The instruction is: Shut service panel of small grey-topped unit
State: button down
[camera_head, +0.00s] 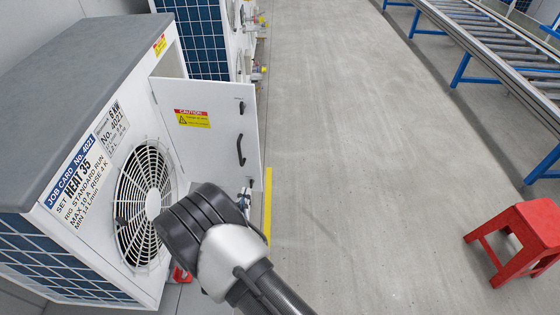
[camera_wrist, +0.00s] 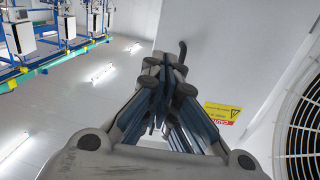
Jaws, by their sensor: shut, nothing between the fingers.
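The grey-topped unit (camera_head: 85,75) fills the left of the head view, with a round fan grille (camera_head: 145,200) in its white front. Its service panel (camera_head: 215,140) stands open, swung outward from the front. The panel has a caution label (camera_head: 192,118) and a black handle (camera_head: 240,150). In the wrist view the panel (camera_wrist: 222,60) is behind my gripper, with its label (camera_wrist: 222,112) at right. My gripper (camera_wrist: 160,125) is shut and empty in front of the panel. In the head view my wrist hides the panel's lower part; I cannot tell whether the fingers touch it.
Another unit with a blue grille (camera_head: 200,38) and pipe fittings stands beyond the panel. A red stool (camera_head: 520,235) is at the right on the floor. A roller conveyor (camera_head: 490,40) runs along the upper right. The grey floor (camera_head: 340,150) between is clear.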

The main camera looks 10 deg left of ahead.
jog(key=b, duration=0.3)
send_near(259, 160)
jog(key=w, duration=0.6)
jog(key=shift+a+f, duration=0.2)
jog(key=shift+f, duration=0.1)
jog(key=shift+w, duration=0.45)
jog(key=shift+r, duration=0.1)
